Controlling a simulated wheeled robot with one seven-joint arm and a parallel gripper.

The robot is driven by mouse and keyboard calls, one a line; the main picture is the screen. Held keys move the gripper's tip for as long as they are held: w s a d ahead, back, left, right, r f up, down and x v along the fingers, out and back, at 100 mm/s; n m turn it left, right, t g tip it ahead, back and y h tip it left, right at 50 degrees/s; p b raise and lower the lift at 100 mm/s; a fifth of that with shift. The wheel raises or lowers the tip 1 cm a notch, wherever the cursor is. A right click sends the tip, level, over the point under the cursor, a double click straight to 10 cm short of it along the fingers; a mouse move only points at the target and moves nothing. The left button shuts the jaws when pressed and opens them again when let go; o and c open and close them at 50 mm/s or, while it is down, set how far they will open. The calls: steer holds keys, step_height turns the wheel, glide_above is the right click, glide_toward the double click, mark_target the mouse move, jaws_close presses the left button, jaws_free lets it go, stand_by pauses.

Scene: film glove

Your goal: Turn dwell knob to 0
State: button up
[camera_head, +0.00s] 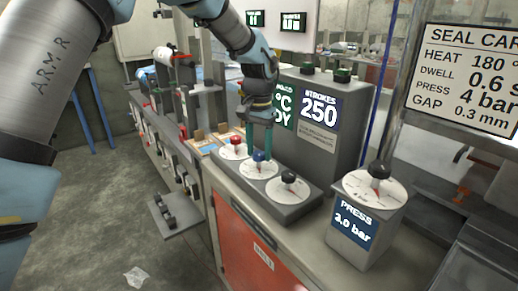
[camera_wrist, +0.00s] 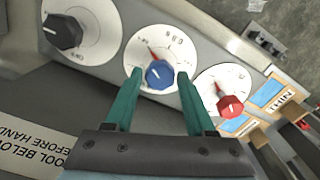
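A sloped grey panel (camera_head: 310,203) carries three knobs on white dials: red (camera_head: 236,141), blue (camera_head: 259,156) and black (camera_head: 288,177). No label naming the dwell knob is readable on them. My gripper (camera_head: 259,146) points down over the middle dial. In the wrist view the blue knob (camera_wrist: 159,74) sits between my two green fingers (camera_wrist: 160,76), with a gap showing on each side. The fingers are open, and contact is not visible. Its red pointer tilts up and left in that view. The red knob (camera_wrist: 230,105) and black knob (camera_wrist: 64,32) stand outside the fingers.
A separate grey box (camera_head: 368,232) with a black-knobbed dial reads PRESS 3.0 bar at right. A display box (camera_head: 321,105) reading STROKES 250 stands behind the panel. A sign (camera_head: 470,80) lists DWELL 0.6 s. Small cards (camera_wrist: 268,92) lie beside the red dial.

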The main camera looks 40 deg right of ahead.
jaws_close()
